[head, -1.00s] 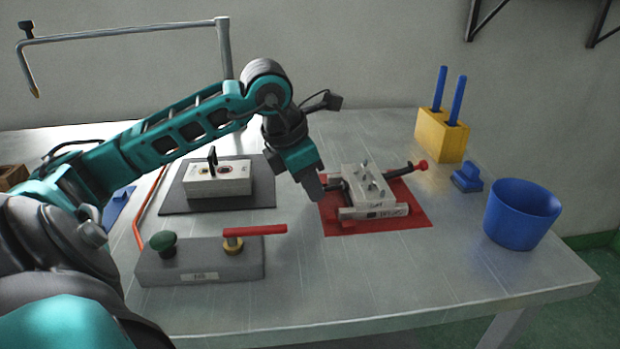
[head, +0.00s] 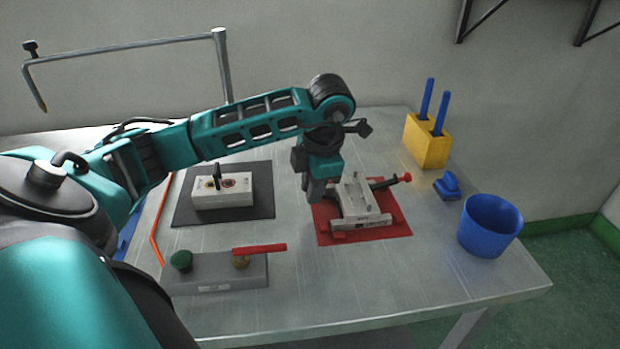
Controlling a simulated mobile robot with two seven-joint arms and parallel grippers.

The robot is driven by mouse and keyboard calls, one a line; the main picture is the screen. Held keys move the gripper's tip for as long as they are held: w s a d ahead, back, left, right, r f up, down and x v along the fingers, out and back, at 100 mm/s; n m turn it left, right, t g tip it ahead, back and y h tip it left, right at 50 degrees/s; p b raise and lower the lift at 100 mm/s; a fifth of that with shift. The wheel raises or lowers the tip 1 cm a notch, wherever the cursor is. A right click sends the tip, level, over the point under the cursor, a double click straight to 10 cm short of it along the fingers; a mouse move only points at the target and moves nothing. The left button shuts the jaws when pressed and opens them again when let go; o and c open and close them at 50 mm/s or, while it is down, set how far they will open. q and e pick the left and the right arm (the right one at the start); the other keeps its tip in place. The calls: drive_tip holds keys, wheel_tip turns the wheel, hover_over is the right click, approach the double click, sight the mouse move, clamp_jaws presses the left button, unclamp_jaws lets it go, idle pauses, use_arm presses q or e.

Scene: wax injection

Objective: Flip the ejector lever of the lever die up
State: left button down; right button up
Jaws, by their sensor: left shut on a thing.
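The lever die (head: 352,198) is a pale metal block lying on a red mat (head: 395,226). A dark rod with a red ball knob (head: 405,177) sticks out low from its right side, pointing right and slightly back. Dark bars show at its left side, and small red pieces lie at its front left. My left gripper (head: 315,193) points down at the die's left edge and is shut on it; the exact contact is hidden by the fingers. My right gripper is not in view.
A white block die (head: 222,200) on a dark mat and a grey base with a red handle (head: 260,249) stand to the left. A yellow holder (head: 427,149) with blue rods, a blue piece (head: 447,187) and a blue bin (head: 489,228) stand right. The table front is clear.

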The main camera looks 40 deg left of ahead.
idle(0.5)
use_arm(q)
drive_tip(key=c, duration=1)
unclamp_jaws()
drive_tip(key=shift+r, duration=0.15)
drive_tip(key=p+v, duration=0.4)
drive_tip(key=v, duration=0.8)
drive_tip(key=shift+w+d+r, duration=0.15)
drive_tip(key=shift+d+r, duration=0.05)
drive_tip(key=shift+r, duration=0.15)
